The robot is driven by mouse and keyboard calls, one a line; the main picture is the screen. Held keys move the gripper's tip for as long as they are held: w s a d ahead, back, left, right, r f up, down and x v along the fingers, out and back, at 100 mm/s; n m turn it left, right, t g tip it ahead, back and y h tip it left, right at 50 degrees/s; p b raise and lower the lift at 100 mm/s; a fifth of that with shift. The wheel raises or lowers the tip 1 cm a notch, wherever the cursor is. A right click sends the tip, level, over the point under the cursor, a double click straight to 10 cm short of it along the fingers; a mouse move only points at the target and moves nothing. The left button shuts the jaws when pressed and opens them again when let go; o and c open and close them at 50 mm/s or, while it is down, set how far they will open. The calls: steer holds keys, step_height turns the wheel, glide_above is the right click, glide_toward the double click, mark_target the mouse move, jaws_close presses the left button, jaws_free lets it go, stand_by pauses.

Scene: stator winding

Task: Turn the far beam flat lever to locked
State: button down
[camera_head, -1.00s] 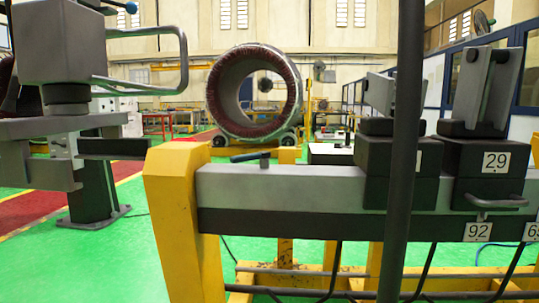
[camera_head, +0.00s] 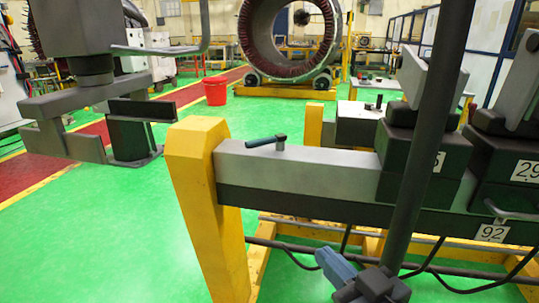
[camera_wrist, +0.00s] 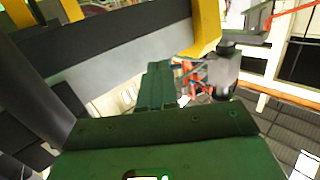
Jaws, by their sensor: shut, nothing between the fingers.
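A flat lever (camera_head: 263,142) with a dark green handle lies on top of the grey beam (camera_head: 310,163) in the head view. Its handle points left from a small pivot. Behind it, a second block on the far side (camera_head: 358,130) carries small dark upright pieces (camera_head: 373,103), too small to read as locked or unlocked. My gripper (camera_wrist: 157,72) shows in the wrist view with its green fingers together and nothing between them. No lever can be made out near the fingertips.
A yellow post (camera_head: 205,190) stands at the beam's left end. Dark numbered blocks (camera_head: 425,165) sit on its right part. A dark pole (camera_head: 428,130) crosses in front. A grey fixture (camera_head: 85,95) stands at left, with a red bucket (camera_head: 215,92) behind. Green floor is clear at lower left.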

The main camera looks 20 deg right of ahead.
steer(key=n+y+p, duration=0.1)
steer(key=p, duration=0.2)
glide_toward(253, 147)
steer(key=shift+t, duration=0.3)
steer(key=w+p, duration=0.1)
steer(key=w, duration=0.3)
steer(key=w+p, duration=0.1)
steer(key=w, duration=0.2)
steer(key=shift+d+f+p, duration=0.2)
steer(key=shift+f+p, duration=0.1)
steer(key=shift+w+a, duration=0.15)
steer(key=shift+a, duration=0.05)
steer(key=shift+w+a+y+b, duration=0.15)
steer(key=shift+w+a+b, duration=0.1)
steer(key=shift+w, duration=0.25)
steer(key=shift+w+a+y+b, duration=0.15)
steer(key=shift+w+a, duration=0.15)
steer(key=shift+w, duration=0.2)
steer(key=shift+w+a+b, duration=0.2)
steer(key=shift+w+b, duration=0.25)
steer(key=shift+w, duration=0.95)
steer(key=shift+w, duration=0.1)
steer(key=shift+a, duration=0.1)
